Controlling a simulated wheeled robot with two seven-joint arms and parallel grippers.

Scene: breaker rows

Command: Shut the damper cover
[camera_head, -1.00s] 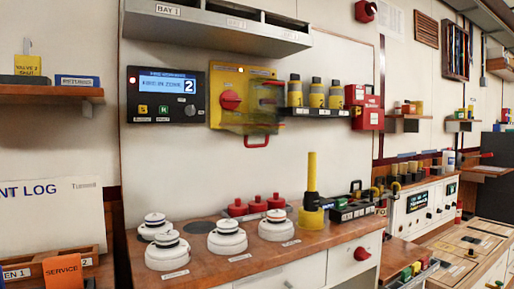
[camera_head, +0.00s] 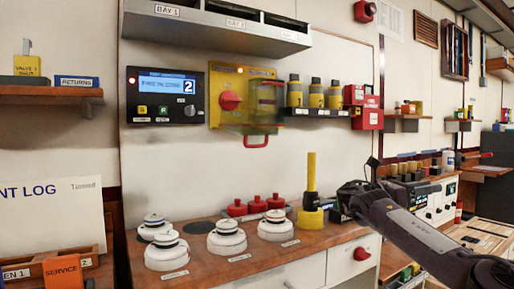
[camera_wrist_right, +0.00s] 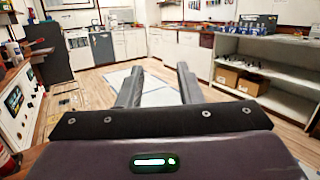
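The yellow damper panel (camera_head: 222,112) is on the back wall, with a red round knob (camera_head: 230,101). Its clear, yellow-tinted damper cover (camera_head: 266,106) stands swung out at the panel's right side, leaving the knob uncovered. A red handle (camera_head: 256,141) is at the cover's lower edge. My right gripper (camera_head: 356,193) is over the right part of the bench, below and right of the cover, not touching it. In the right wrist view its two fingers (camera_wrist_right: 158,80) are apart with nothing between them. My left gripper is not in view.
A display panel (camera_head: 166,95) is left of the damper panel. Below, the bench holds white detectors (camera_head: 227,238), red pieces and a tall yellow post (camera_head: 311,185). The wall between is clear.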

